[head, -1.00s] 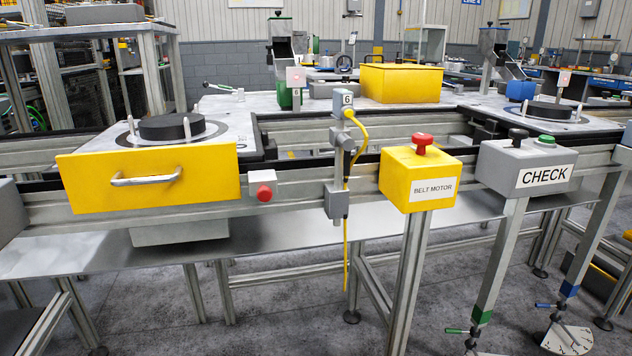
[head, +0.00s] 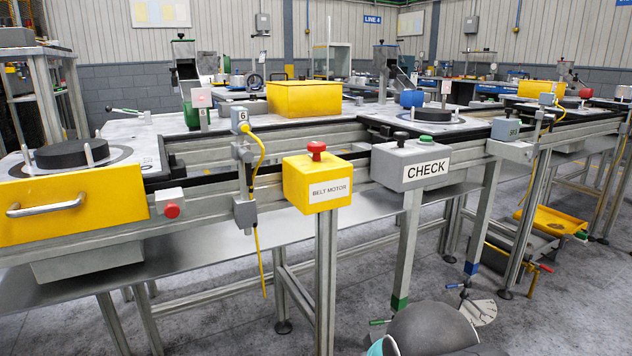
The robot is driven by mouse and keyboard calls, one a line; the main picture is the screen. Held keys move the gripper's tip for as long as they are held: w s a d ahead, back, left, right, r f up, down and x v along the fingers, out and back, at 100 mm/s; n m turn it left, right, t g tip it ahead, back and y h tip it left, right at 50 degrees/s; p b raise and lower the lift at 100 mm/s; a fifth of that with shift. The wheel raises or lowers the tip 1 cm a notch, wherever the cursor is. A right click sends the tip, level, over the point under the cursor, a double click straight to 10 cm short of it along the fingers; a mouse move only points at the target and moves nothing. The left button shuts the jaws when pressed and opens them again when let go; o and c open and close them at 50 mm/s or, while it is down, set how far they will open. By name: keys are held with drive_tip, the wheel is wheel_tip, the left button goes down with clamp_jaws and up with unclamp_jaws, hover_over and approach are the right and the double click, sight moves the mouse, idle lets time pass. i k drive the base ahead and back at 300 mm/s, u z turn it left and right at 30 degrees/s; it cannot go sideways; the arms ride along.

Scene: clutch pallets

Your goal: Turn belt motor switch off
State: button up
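The belt motor switch is a red knob (head: 317,149) on top of a yellow box (head: 297,183) labelled BELT MOTOR. The box stands on a grey post in front of the conveyor, near the middle of the head view. The knob is upright and nothing covers it. Which setting it is in cannot be told. My gripper is not in view. A rounded grey part at the bottom edge, right of the post, looks like part of my arm.
A grey CHECK box (head: 392,168) with black and green buttons stands right of the yellow box. A red button (head: 171,210) and a yellow drawer (head: 75,208) are at left. A yellow cable (head: 257,210) hangs between. The floor (head: 210,320) in front shows bare concrete.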

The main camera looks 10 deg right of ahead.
sight(316, 147)
drive_tip(key=u, duration=0.05)
drive_tip(key=k, duration=0.5)
drive_tip(key=z, duration=2.2)
drive_tip(key=i, duration=1.4)
drive_tip(key=u, duration=2.2)
